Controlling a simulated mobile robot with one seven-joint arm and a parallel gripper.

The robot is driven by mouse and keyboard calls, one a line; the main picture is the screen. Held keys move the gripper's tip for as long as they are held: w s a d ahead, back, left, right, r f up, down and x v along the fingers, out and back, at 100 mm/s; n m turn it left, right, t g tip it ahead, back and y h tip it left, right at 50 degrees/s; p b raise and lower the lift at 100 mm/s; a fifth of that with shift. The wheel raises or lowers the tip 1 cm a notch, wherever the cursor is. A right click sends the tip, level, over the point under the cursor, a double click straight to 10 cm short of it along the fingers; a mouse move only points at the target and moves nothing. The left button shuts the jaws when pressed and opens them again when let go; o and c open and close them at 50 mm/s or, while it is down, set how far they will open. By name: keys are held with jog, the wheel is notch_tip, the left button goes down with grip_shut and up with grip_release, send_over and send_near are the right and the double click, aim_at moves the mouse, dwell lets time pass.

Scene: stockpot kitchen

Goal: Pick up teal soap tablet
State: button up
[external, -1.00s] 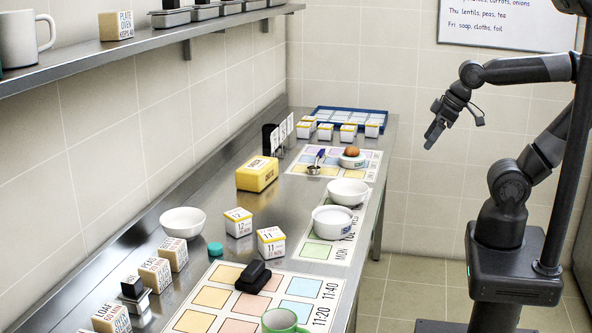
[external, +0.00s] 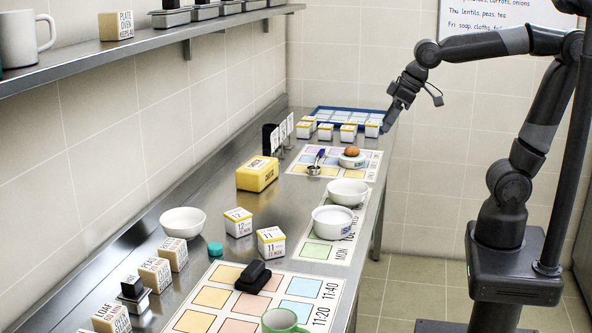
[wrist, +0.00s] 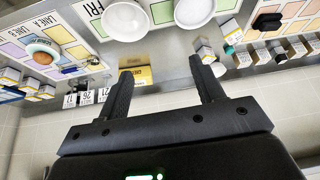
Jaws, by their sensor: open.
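The teal soap tablet (external: 215,249) is a small round disc lying on the steel counter, left of the two cubes marked 11 and 12 and just behind the coloured mat. It also shows small at the right of the wrist view (wrist: 229,50). My gripper (external: 388,124) is by the far right edge of the counter, well away from the tablet. In the wrist view my gripper (wrist: 163,72) has its two fingers spread with nothing held between them.
A yellow box (external: 257,174), white bowls (external: 183,222) (external: 348,191), label cubes (external: 271,242), a black block (external: 253,276) and a green mug (external: 283,322) stand on the counter. A wall shelf (external: 120,52) overhangs its left side.

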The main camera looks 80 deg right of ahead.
jog(key=w+a, duration=0.4)
jog(key=w, duration=0.6)
jog(key=n+g, duration=0.1)
jog(key=n, duration=0.2)
send_over(218, 245)
jog(key=s, duration=0.3)
jog(key=shift+y, duration=0.4)
jog(key=f, duration=2.2)
jog(key=shift+w+d+f, duration=0.2)
jog(key=shift+d+f, duration=0.1)
jog(key=shift+f, duration=0.1)
jog(key=shift+x, duration=2.6)
jog(key=shift+w+r, duration=0.1)
jog(key=shift+w, duration=0.1)
jog(key=shift+c, duration=0.2)
jog(key=c, duration=1)
